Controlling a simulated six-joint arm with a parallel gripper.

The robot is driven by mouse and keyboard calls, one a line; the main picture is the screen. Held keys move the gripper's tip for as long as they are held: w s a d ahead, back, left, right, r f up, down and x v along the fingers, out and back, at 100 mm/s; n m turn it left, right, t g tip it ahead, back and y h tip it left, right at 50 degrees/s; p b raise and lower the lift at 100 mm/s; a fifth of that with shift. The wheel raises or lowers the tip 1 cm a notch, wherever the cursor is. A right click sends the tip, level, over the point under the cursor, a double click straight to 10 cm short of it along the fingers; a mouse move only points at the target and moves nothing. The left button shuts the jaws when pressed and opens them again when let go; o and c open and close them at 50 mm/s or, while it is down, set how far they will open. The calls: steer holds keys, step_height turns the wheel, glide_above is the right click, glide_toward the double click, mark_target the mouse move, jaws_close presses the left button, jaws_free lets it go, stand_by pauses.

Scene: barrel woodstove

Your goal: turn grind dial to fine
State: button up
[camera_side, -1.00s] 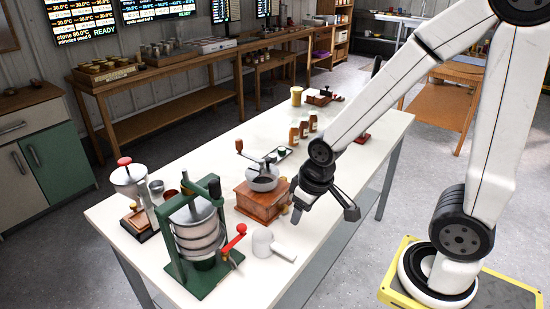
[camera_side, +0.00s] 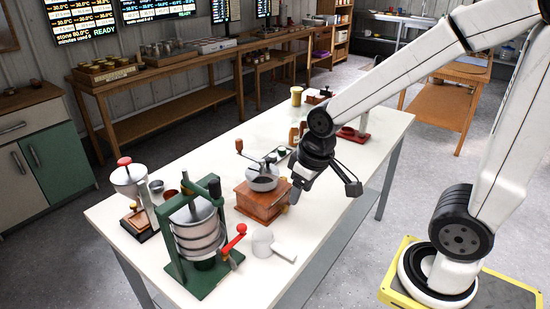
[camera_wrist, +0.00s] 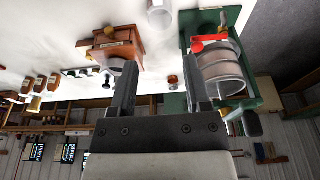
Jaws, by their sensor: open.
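A wooden hand grinder (camera_side: 262,202) with a metal bowl and a crank stands on the white table. It also shows at upper left in the wrist view (camera_wrist: 108,50). No fine or coarse marking is readable.
A green-framed press (camera_side: 198,240) with a red handle stands left of the grinder. A pale cup with a handle (camera_side: 264,243) lies in front. Jars (camera_side: 296,134) and a red stand (camera_side: 353,135) are behind. The white table's (camera_side: 385,125) right end is mostly clear.

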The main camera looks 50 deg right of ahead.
steer(key=w+d+r, duration=0.1)
steer(key=w+d, duration=0.4)
steer(key=w, duration=0.3)
steer(key=n+t+y, duration=0.1)
steer(key=n+t, duration=0.1)
steer(key=n, duration=0.1)
glide_above(284, 179)
steer(key=s+d, duration=0.1)
steer(key=s, duration=0.2)
step_height(284, 179, down, 16)
steer(key=shift+f, duration=0.15)
steer(key=shift+w, duration=0.1)
steer(key=shift+x, duration=3.9)
